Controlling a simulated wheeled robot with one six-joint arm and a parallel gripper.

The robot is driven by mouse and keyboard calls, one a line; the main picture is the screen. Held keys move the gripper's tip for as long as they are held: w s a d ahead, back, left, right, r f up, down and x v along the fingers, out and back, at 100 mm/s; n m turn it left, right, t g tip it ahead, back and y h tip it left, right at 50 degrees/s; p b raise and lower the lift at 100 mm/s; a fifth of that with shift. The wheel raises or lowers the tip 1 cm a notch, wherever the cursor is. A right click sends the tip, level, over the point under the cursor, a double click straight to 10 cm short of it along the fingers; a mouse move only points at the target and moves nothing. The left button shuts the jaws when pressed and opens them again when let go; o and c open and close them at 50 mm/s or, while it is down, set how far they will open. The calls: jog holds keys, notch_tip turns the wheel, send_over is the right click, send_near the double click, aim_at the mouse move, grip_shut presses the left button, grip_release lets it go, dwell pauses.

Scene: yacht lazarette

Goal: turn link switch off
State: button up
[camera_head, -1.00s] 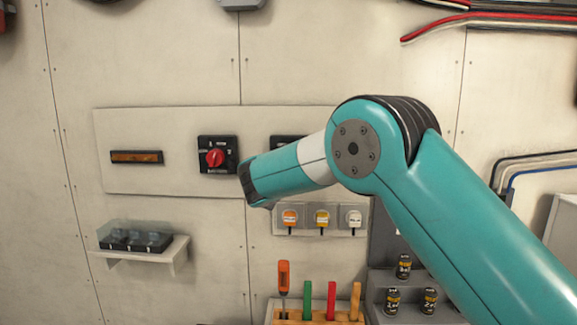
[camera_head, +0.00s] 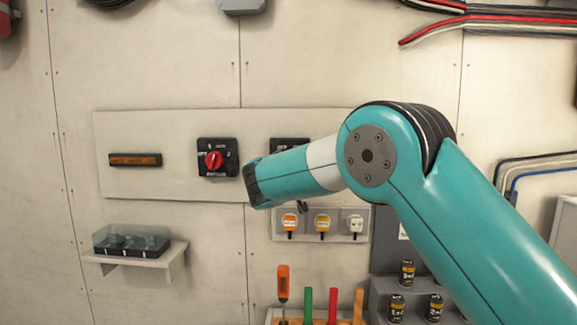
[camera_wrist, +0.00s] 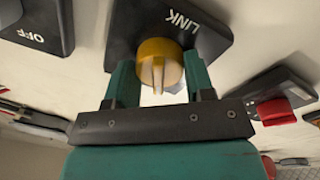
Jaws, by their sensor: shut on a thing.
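The link switch shows in the wrist view as a yellow round knob (camera_wrist: 160,62) on a dark plate marked LINK (camera_wrist: 208,32). My gripper (camera_wrist: 160,78) has one green finger on each side of the knob and is shut on it. The knob's pale pointer ridge shows between the fingers. In the head view my gripper (camera_head: 251,184) is at the wall panel, its fingers hidden behind my wrist. Only the top edge of a dark plate (camera_head: 289,144) shows above my arm; its knob is hidden there.
A red rotary switch (camera_head: 214,160) sits left of my gripper, with an orange strip (camera_head: 135,160) farther left. Below hang several small tagged switches (camera_head: 322,222). A wall shelf (camera_head: 140,258) holds a clear bin. Screwdrivers (camera_head: 283,282) stand in a rack below.

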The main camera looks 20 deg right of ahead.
jog(key=shift+n, duration=0.6)
jog(key=o, duration=0.9)
jog(key=shift+b+v, duration=3.95)
jog(key=shift+v, duration=4.8)
jog(key=shift+d, duration=0.2)
